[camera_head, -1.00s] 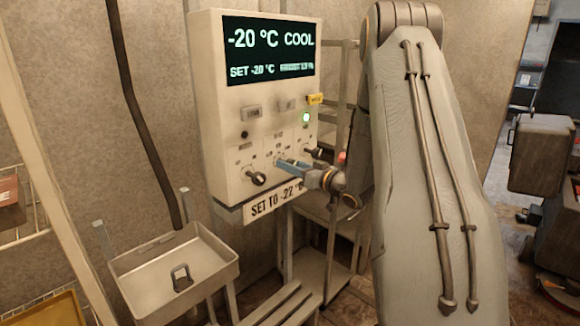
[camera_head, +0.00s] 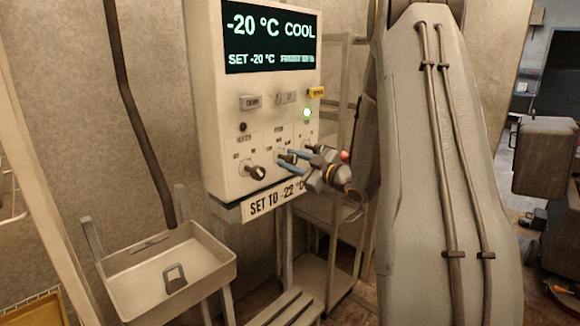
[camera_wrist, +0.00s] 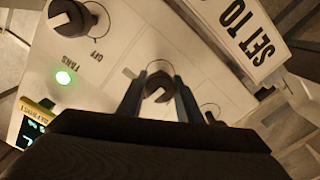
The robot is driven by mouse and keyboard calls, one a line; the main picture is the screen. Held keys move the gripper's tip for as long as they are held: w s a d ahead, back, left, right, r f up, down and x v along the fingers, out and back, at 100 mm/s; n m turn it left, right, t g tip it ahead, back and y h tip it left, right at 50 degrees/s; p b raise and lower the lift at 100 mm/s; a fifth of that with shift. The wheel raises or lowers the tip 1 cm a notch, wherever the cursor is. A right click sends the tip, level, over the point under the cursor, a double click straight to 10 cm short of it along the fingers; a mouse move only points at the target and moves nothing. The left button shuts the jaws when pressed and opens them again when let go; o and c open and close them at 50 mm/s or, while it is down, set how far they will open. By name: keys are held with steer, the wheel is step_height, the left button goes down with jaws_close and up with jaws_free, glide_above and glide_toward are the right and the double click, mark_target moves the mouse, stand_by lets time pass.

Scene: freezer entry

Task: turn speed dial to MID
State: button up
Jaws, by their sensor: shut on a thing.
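The cream control panel (camera_head: 218,110) has three dials in a row along its lower face. My gripper (camera_head: 287,157) is shut on the middle dial (camera_wrist: 158,88), with one blue-grey finger on each side of its knob. I cannot read that dial's label or tell which mark it points at. The left dial (camera_head: 257,173) has a dark knob and stands free. The right dial (camera_head: 313,148) is beside the gripper; in the wrist view it shows as a dark knob (camera_wrist: 68,18) next to the words OFF and FANS.
The panel's screen (camera_head: 270,38) reads -20 °C COOL and SET -20 °C. A green lamp (camera_head: 307,113) is lit above the right dial. A sign (camera_head: 272,200) under the panel reads SET TO -22 °C. A pale tray (camera_head: 205,265) stands lower left.

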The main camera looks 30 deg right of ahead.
steer(key=shift+n+b, duration=0.45)
steer(key=shift+n, duration=0.25)
steer(key=o, duration=1)
steer(key=shift+o, duration=0.2)
steer(key=b+v, duration=0.1)
steer(key=v, duration=0.6)
steer(key=shift+s+d+b, duration=0.15)
steer(key=shift+s+b, duration=0.15)
steer(key=shift+s, duration=0.05)
steer(key=shift+r, duration=0.1)
